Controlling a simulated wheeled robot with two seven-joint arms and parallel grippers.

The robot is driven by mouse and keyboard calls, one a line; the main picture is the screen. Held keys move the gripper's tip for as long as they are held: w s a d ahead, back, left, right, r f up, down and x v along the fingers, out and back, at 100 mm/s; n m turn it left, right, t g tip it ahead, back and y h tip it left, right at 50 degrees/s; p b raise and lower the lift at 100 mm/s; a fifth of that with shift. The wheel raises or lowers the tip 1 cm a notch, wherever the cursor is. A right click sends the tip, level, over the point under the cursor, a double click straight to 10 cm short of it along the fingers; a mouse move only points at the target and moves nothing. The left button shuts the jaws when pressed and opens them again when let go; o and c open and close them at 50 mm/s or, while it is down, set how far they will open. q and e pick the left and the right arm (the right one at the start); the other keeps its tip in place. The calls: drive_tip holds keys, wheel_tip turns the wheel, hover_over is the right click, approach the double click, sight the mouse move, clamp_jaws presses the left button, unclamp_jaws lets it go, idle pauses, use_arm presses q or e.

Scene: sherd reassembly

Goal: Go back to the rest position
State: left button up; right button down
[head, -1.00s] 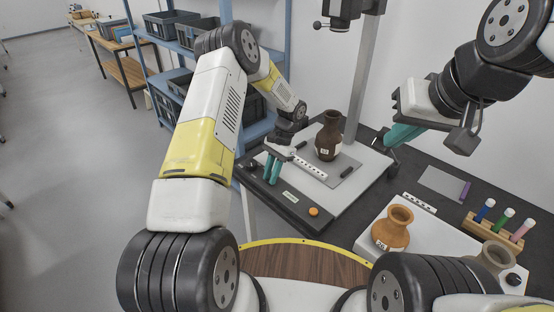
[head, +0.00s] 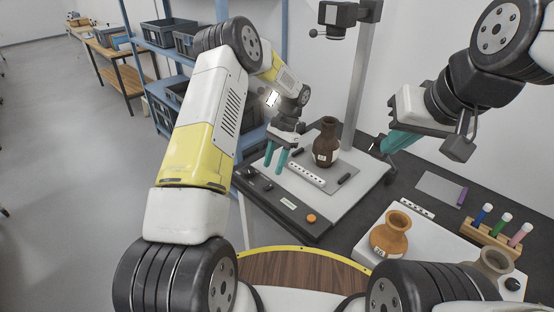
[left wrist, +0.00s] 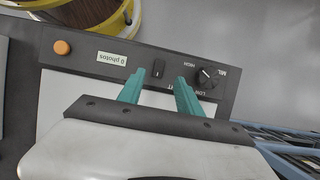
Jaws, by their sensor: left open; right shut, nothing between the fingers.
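My left gripper (head: 276,160) is open and empty, with its teal fingers above the front left part of the photo stand. In the left wrist view its two fingers (left wrist: 160,95) stand apart over the stand's control panel, with nothing between them. My right gripper (head: 396,143) is shut and empty at the right of the stand's column, held above the dark table. The dark brown vase (head: 326,140) stands upright on the photo stand's board (head: 340,198), right of the left gripper and apart from it.
An orange vase (head: 390,236) and a grey-brown vessel (head: 492,262) are at the front right. A rack of coloured tubes (head: 497,236) stands behind them. A camera (head: 345,14) hangs on the stand's column (head: 362,85). Blue shelving (head: 285,60) with crates is behind my left arm.

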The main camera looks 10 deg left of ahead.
use_arm(q)
drive_tip(key=shift+w+d+r, duration=0.1)
drive_tip(key=shift+r, duration=0.2)
drive_tip(key=shift+r, duration=0.1)
drive_tip(key=s+a+r+n+t+h, duration=0.15)
drive_tip(key=s+r, duration=0.35)
drive_tip(key=r, duration=0.7)
drive_tip(key=s+a+r+n+t+h, duration=0.1)
drive_tip(key=s+r+n+t, duration=0.15)
drive_tip(key=s+r, duration=0.6)
drive_tip(key=s+r+n+t+h, duration=0.1)
drive_tip(key=s+r+t, duration=0.2)
drive_tip(key=s, duration=0.4)
drive_tip(key=s+r+n+t+h, duration=0.1)
drive_tip(key=s+r+n+t, duration=0.1)
drive_tip(key=s+r, duration=0.4)
drive_tip(key=shift+s+a+t, duration=0.3)
drive_tip(key=shift+s+t, duration=0.1)
drive_tip(key=shift+s, duration=0.85)
